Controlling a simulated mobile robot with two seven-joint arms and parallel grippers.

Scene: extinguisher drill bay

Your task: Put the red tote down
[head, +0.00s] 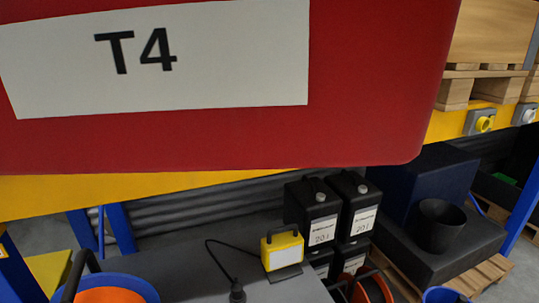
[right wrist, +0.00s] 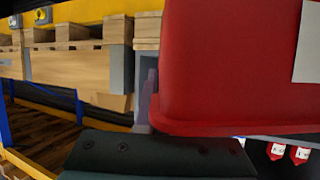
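The red tote (head: 370,100) fills the top of the head view, very close to the camera. Its front bears a white label (head: 230,60) reading T4. Its lower edge is in front of a yellow beam. In the right wrist view the tote (right wrist: 225,75) takes up the right half, with a corner of a white label at its right edge. A dark part of my right gripper (right wrist: 160,152) lies just below the tote there; its fingertips cannot be made out. My left gripper is not in view.
Below are black 20 l canisters (head: 312,215), a yellow boxy device (head: 282,250) with a cable, and an orange-and-blue bucket (head: 110,290). A dark cup (head: 440,225) stands on a dark block at right. Wooden pallets (head: 490,85) rest on the yellow rack.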

